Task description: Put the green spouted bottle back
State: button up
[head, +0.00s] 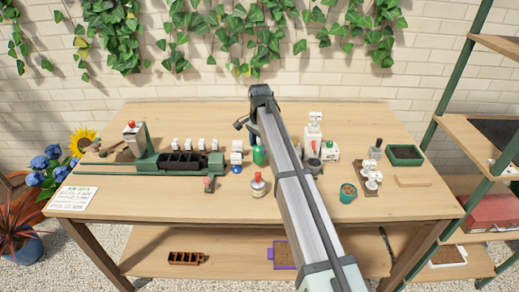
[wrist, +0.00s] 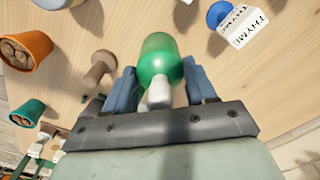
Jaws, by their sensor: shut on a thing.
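The green spouted bottle (head: 259,155) shows near the middle of the table in the head view, partly hidden by my arm. In the wrist view the green bottle (wrist: 161,58) sits between the two blue fingers of my gripper (wrist: 161,86), with its white spout towards the palm. My gripper is shut on the bottle. The fingers are mostly hidden behind my arm in the head view. I cannot tell whether the bottle's base touches the table.
A white block labelled THYME (wrist: 247,26) is near the bottle. A red-topped jar (head: 258,187) stands in front of it. A black cell tray (head: 183,163) is to the left. A teal pot (head: 348,193) and green tray (head: 405,154) are right.

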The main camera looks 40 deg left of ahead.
jog(key=shift+f, duration=1.1)
jog(key=shift+f, duration=0.15)
jog(key=o, duration=1)
jog(key=shift+c, duration=0.2)
notch_tip(320, 180, up, 12)
jog(key=shift+r, duration=0.15)
